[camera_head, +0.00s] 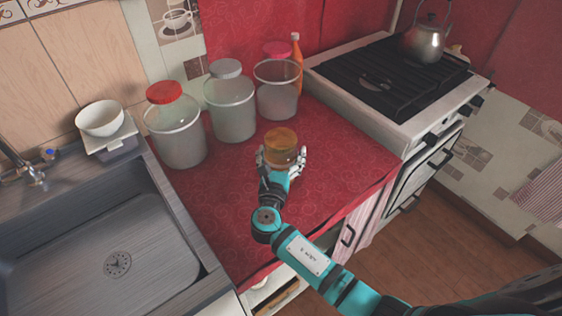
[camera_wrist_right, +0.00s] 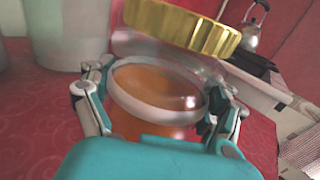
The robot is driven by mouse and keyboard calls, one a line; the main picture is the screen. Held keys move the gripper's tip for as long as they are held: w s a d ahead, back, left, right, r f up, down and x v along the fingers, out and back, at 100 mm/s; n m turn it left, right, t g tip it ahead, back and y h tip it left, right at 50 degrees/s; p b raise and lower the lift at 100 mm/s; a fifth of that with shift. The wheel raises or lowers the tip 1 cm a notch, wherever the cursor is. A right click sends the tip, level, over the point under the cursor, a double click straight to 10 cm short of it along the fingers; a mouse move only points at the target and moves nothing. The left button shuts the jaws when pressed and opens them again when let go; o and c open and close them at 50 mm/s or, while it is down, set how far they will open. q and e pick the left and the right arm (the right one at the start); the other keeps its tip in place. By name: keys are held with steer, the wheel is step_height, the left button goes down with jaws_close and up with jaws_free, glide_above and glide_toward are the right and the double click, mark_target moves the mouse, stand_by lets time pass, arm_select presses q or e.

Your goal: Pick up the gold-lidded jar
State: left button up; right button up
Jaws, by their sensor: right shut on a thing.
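The gold-lidded jar (camera_head: 282,141) is on the red counter in front of the row of larger jars. In the right wrist view its ridged gold lid (camera_wrist_right: 182,26) tops clear glass with orange contents (camera_wrist_right: 155,95). My right gripper (camera_head: 281,158) is shut on the jar. Its fingers also show in the right wrist view (camera_wrist_right: 158,105), one on each side of the glass. The jar's base is hidden, so I cannot tell whether it touches the counter. My left gripper is not in view.
Three large clear jars stand behind, with red (camera_head: 164,92), grey (camera_head: 225,68) and pink (camera_head: 277,50) lids. An orange bottle (camera_head: 297,62) stands beside them. The stove (camera_head: 390,90) is at the right, the sink (camera_head: 110,250) at the left. The red counter (camera_head: 335,175) is clear right of the jar.

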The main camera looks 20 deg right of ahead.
mark_target(281, 144)
steer(key=c, duration=0.6)
steer(key=shift+w+r, duration=0.1)
steer(key=shift+r, duration=0.1)
step_height(281, 144, up, 3)
steer(key=shift+r, duration=0.2)
steer(key=s+d+r, duration=0.1)
steer(key=s, duration=1.4)
step_height(281, 144, up, 14)
steer(key=s+p, duration=0.1)
steer(key=p, duration=1.4)
steer(key=shift+d+r, duration=0.25)
